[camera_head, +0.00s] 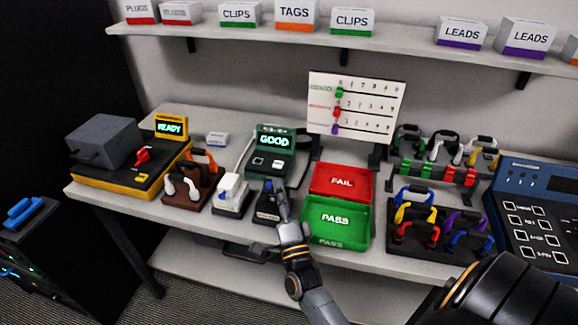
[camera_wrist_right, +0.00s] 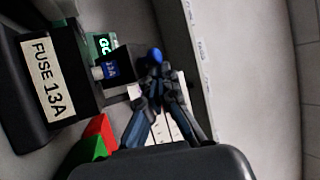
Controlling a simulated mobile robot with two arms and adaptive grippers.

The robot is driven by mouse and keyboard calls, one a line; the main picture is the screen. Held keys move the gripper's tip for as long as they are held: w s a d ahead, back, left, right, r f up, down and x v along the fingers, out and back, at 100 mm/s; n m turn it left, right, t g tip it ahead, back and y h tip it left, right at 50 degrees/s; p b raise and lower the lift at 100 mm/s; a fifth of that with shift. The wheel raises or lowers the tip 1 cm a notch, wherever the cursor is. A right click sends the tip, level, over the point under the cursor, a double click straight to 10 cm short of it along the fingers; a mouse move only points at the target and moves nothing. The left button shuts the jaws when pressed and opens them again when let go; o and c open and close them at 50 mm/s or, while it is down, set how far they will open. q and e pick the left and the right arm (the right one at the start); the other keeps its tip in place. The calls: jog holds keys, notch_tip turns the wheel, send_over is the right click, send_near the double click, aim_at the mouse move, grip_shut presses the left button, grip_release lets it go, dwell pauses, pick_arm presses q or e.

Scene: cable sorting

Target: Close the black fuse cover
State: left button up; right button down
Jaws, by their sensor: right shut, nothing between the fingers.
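The black fuse holder (camera_head: 263,214) stands near the front edge of the table, left of the green tray. In the right wrist view its black body with the label "FUSE 13A" (camera_wrist_right: 47,80) fills the left side, with a blue "13A" piece (camera_wrist_right: 109,69) beside it. A round blue knob (camera_wrist_right: 155,56) shows just beyond my fingertips; I cannot tell whether they touch it. The cover's angle is not clear, as my fingers partly hide this area. My right gripper (camera_head: 281,196) is shut and empty at the holder's right side; it also shows in the right wrist view (camera_wrist_right: 155,78). My left gripper is not in view.
The green PASS tray (camera_head: 352,230) and red FAIL tray (camera_head: 342,168) are close on the right. A white holder (camera_head: 231,208) stands close on the left, and a green GOOD tester (camera_head: 270,162) behind. A cable rack (camera_head: 397,244) is farther right.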

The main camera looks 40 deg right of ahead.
jog(key=shift+s+a+f+b, duration=0.2)
jog(key=shift+a+f+b, duration=0.05)
jog(key=shift+f, duration=0.25)
jog(key=shift+s+a+f+b, duration=0.2)
jog(key=shift+s+f+b, duration=0.05)
jog(key=shift+f, duration=0.2)
jog(key=shift+s+a+f+b, duration=0.2)
jog(key=shift+a+f+b, duration=0.05)
jog(key=shift+f, duration=0.25)
jog(key=shift+s+f, duration=0.1)
jog(key=shift+f, duration=0.05)
jog(key=v, duration=1.1)
jog(key=shift+s+a, duration=0.2)
jog(key=shift+s, duration=0.2)
